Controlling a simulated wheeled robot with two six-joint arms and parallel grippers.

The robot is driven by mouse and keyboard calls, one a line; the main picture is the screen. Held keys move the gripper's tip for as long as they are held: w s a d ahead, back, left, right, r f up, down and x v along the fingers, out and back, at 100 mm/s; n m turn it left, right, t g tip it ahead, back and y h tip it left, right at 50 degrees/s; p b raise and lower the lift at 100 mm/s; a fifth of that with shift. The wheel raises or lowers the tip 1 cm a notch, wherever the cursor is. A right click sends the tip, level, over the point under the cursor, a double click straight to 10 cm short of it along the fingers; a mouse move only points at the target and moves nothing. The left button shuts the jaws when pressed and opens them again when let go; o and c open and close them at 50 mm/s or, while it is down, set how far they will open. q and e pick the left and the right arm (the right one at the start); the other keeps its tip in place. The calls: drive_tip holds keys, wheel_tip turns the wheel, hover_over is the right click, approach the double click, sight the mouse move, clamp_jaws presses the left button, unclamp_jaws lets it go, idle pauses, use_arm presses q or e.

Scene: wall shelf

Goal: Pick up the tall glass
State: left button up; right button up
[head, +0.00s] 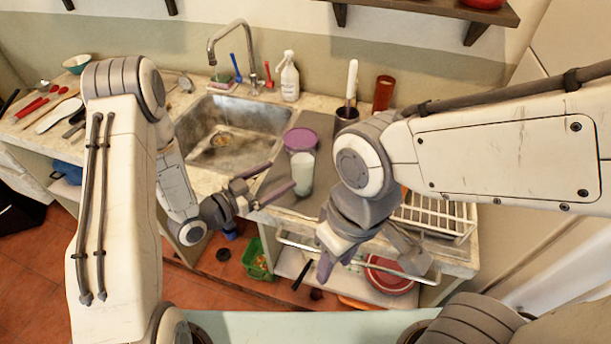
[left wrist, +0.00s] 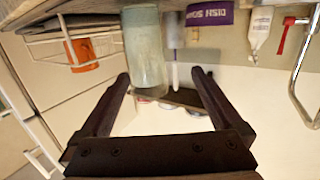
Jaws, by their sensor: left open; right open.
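The tall glass (head: 303,173) is a pale, translucent cylinder standing upright on the counter, right of the sink. A purple-lidded container (head: 300,140) stands just behind it. My left gripper (head: 282,177) is open and empty, with its fingertips just left of the glass. In the left wrist view the picture is turned over, and the glass (left wrist: 145,50) shows just beyond the tips of the open left gripper (left wrist: 160,76), nearer the left finger. It does not appear to be gripped. My right gripper (head: 370,264) is open and hangs low in front of the counter edge, away from the glass.
The sink (head: 222,133) with its faucet (head: 228,45) lies left of the glass. A white dish rack (head: 440,215) is to the right, with an orange mug (left wrist: 82,55) seen in the wrist view. A soap bottle (head: 289,77) and dark cup (head: 346,115) stand behind.

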sight(312, 156)
use_arm(q)
drive_tip(key=shift+s+d+r+m+h, duration=0.3)
drive_tip(key=shift+s+d+r+h, duration=0.4)
drive_tip(key=shift+d+r+h, duration=0.15)
drive_tip(key=p+x, duration=0.1)
drive_tip(key=x, duration=0.3)
drive_tip(key=shift+s+d+r+p, duration=0.1)
drive_tip(key=shift+s+p, duration=0.05)
drive_tip(key=shift+p, duration=0.25)
drive_tip(key=shift+w+d, duration=0.25)
drive_tip(key=shift+w, duration=0.05)
drive_tip(key=p+x, duration=0.3)
drive_tip(key=x, duration=0.1)
drive_tip(key=shift+w+d+r, duration=0.1)
drive_tip(key=shift+w+d, duration=0.05)
drive_tip(key=shift+w, duration=0.25)
drive_tip(key=shift+w+d, duration=0.25)
clamp_jaws()
